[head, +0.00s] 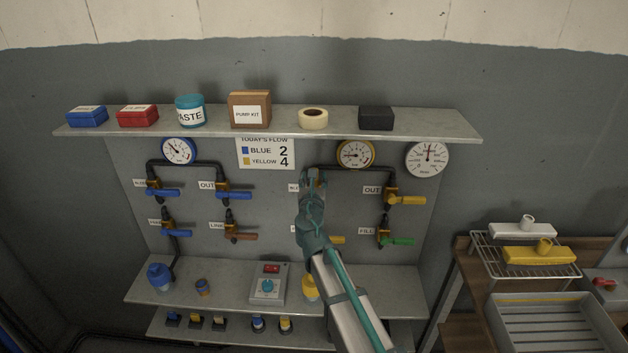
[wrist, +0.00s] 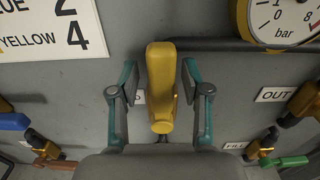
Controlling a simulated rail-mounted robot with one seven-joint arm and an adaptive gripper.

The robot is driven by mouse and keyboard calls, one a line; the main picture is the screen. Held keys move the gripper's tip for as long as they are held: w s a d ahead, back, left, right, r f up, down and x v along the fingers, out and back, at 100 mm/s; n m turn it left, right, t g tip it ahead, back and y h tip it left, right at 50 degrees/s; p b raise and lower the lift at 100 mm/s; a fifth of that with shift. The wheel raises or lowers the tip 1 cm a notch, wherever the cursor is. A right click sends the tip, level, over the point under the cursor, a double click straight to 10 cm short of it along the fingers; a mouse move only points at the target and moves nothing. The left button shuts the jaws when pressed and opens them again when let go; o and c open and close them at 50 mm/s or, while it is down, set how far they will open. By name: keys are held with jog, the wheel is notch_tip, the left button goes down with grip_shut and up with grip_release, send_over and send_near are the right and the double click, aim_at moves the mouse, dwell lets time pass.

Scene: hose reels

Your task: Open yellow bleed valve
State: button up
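A yellow valve handle (wrist: 160,85) stands in the middle of the wrist view, long side upright. My gripper (wrist: 158,92) is open, with one teal finger on each side of the handle. A gap shows on both sides, so neither finger appears to touch it. In the head view my gripper (head: 312,180) is at the upper left of the yellow-side piping, just right of a partly covered label (head: 294,188) starting "BL". My gripper and arm hide the valve there.
A yellow OUT handle (head: 407,200), a green FILL handle (head: 399,240) and a partly hidden yellow handle (head: 338,239) are nearby. The yellow-side gauge (head: 355,154) hangs above. A loaded shelf (head: 430,127) juts out over the panel. Blue handles are to the left.

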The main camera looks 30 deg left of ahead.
jog(key=shift+s, duration=0.1)
jog(key=v, duration=1.2)
dwell(0.4)
